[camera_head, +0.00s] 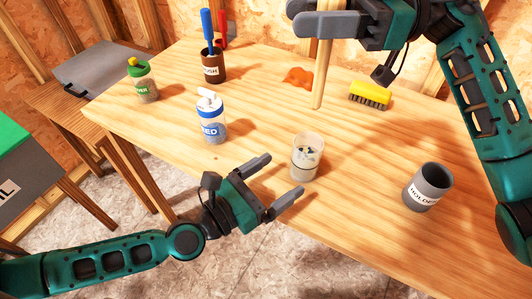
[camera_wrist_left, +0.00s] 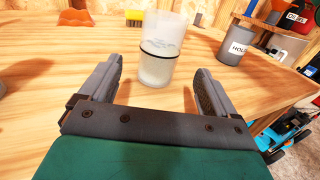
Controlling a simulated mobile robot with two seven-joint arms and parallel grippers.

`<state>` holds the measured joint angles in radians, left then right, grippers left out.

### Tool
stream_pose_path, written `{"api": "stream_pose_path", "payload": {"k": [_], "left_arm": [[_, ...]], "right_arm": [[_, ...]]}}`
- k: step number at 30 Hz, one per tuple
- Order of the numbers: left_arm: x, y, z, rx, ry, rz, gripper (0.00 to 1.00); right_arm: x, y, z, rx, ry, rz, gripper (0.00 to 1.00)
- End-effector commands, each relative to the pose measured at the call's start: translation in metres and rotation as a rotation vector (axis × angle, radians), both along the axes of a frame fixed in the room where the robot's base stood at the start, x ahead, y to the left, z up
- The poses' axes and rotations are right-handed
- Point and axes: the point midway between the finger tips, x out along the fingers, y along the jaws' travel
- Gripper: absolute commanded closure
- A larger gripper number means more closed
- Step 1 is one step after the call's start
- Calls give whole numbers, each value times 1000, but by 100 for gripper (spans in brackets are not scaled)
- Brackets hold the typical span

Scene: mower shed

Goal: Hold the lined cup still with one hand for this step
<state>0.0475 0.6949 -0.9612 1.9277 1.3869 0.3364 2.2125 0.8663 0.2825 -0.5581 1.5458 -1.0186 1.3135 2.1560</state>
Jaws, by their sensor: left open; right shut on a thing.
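My left gripper (camera_head: 286,175) is open just in front of the cup. In the left wrist view the cup (camera_wrist_left: 160,50) stands beyond and between the two fingertips (camera_wrist_left: 160,80), with no finger seen touching it. My right gripper (camera_head: 312,22) is shut on a wooden stick (camera_head: 321,75), which it holds upright above the table behind the cup; whether the stick's lower end touches the table I cannot tell.
The table's front edge is near my left gripper.

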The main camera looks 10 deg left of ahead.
Motion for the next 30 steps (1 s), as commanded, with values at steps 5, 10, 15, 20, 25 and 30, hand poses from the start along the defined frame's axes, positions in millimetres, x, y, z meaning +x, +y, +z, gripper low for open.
{"api": "stream_pose_path", "payload": {"k": [5, 10, 15, 20, 25, 30], "left_arm": [[28, -24, 2, -4, -5, 2, 10], [52, -44, 2, -2, -5, 0, 10], [68, -57, 1, 0, -4, 1, 10], [75, -63, 0, 1, -3, 1, 10], [76, -64, 0, 2, -3, 1, 10], [76, -64, 0, 2, -3, 1, 14]], "right_arm": [[0, 0, 0, 0, 0, 0, 92], [0, 0, 0, 0, 0, 0, 92], [0, 0, 0, 0, 0, 0, 92], [0, 0, 0, 0, 0, 0, 92], [0, 0, 0, 0, 0, 0, 92], [0, 0, 0, 0, 0, 0, 92]]}}
